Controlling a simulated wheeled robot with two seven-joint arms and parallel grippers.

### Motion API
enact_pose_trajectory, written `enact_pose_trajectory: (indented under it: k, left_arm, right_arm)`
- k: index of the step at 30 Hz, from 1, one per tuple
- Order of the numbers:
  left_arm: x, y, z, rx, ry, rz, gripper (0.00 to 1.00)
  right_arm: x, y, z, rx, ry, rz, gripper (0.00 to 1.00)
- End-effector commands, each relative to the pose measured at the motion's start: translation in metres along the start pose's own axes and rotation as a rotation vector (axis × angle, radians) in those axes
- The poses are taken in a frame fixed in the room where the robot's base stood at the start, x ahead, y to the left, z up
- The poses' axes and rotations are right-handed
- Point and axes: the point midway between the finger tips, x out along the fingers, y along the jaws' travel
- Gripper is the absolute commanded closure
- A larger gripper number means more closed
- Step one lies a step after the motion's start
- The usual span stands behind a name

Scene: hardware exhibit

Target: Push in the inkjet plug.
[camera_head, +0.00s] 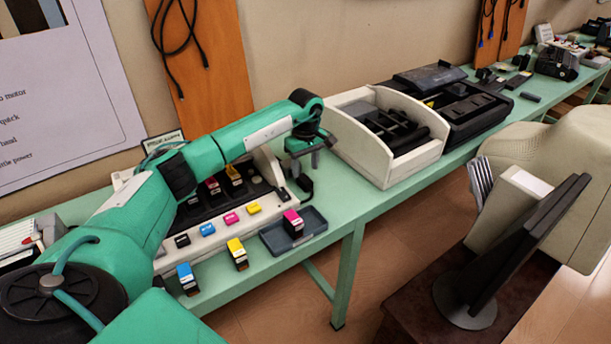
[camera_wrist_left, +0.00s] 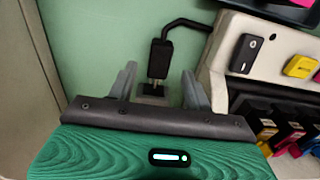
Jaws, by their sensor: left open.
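The inkjet printer (camera_head: 262,162) is a pale open unit with several coloured cartridges on the green table; its pale edge (camera_wrist_left: 215,75) shows in the left wrist view. The black inkjet plug (camera_wrist_left: 161,58) stands beside it on a black cable (camera_wrist_left: 185,23). A short stretch of metal prongs shows between the plug and a small dark socket block (camera_wrist_left: 152,91). In the head view a small black piece (camera_head: 304,183) lies just below my gripper. My left gripper (camera_head: 305,169) is open, its fingers on either side of the plug. I cannot tell whether they touch it. My right gripper is out of view.
A small dark tray (camera_head: 310,221) with a magenta cartridge lies in front of the printer, with loose blue and yellow cartridges to its left. A white-sided open machine (camera_head: 365,151) stands to the right. A dark screen (camera_head: 525,235) stands at the right foreground.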

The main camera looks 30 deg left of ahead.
Motion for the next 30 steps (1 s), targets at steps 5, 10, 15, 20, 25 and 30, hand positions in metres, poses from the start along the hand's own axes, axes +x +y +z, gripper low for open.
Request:
enact_pose_trajectory:
  k: [5,10,15,20,25,30]
  left_arm:
    - [0.03,0.0,0.001,0.0,-0.002,0.0,0.49]
    - [0.045,0.001,0.0,-0.001,-0.002,0.002,0.49]
    - [0.049,0.0,0.0,0.0,-0.001,0.002,0.49]
    - [0.049,0.0,0.0,0.0,-0.001,0.002,0.49]
    - [0.048,0.001,0.0,0.0,-0.001,0.002,0.8]
    - [0.048,0.001,0.0,0.0,-0.001,0.002,1.0]
  right_arm:
    - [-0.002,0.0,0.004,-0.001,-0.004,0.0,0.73]
    - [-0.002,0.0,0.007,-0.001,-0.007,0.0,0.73]
    - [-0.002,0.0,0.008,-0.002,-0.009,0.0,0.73]
    - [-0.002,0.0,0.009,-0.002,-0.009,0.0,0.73]
    - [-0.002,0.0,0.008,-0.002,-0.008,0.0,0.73]
    - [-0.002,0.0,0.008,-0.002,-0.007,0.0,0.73]
